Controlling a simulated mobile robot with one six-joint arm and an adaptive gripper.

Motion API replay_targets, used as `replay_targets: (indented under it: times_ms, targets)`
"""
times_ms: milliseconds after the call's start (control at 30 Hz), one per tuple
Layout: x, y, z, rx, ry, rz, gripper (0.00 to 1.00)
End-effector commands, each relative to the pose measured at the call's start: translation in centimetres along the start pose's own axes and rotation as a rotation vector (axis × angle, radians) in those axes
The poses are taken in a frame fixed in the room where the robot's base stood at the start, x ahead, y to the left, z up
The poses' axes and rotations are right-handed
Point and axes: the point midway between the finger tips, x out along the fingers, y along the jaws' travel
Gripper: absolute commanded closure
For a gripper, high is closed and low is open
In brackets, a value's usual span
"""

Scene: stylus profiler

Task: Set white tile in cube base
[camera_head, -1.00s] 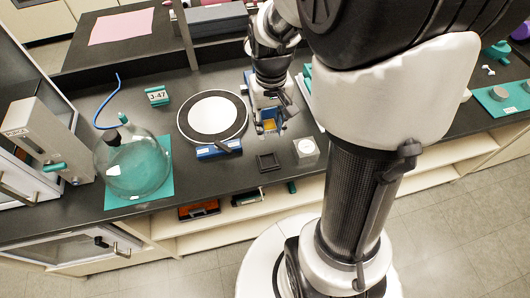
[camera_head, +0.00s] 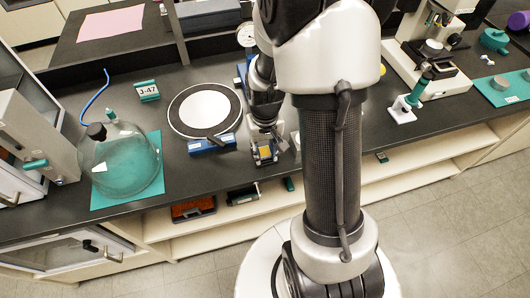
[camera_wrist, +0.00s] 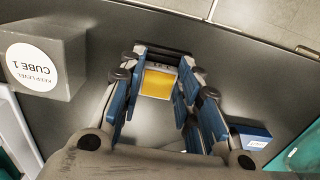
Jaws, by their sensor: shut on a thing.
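My gripper (camera_wrist: 160,95) is shut on a small piece with a yellow face (camera_wrist: 157,84) and a pale grey-white upper part. The piece sits between the blue-padded fingers. I cannot tell whether it is the white tile. In the head view my gripper (camera_head: 265,152) is low over the dark bench near its front edge. A pale grey cube (camera_wrist: 45,62) with a round label reading "KEEP LEVEL CUBE 1" stands left of the fingers in the wrist view. The dark square frame seen earlier on the bench is hidden now, so its contact with the held piece cannot be told.
A round plate with a dark rim (camera_head: 204,109) and a blue block (camera_head: 212,143) lie left of my gripper. A glass vessel (camera_head: 127,165) stands on a teal mat farther left. A white stand with a teal handle (camera_head: 403,108) is at right. The bench's front edge is close.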

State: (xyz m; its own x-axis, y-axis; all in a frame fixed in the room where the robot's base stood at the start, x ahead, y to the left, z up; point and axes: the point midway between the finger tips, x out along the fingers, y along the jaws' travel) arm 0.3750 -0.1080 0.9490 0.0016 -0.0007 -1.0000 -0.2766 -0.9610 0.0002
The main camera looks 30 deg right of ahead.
Motion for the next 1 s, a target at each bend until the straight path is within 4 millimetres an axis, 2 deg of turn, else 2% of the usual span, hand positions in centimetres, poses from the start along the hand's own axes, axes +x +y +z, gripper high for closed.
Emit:
replay_targets:
  times_ms: [700, 733, 1000]
  targets:
    - [1.8, 0.0, 0.3, 0.000, -0.007, 0.000, 1.00]
    - [1.8, 0.0, 0.3, 0.000, -0.007, 0.000, 0.67]
    - [1.8, 0.0, 0.4, 0.000, -0.008, 0.000, 0.49]
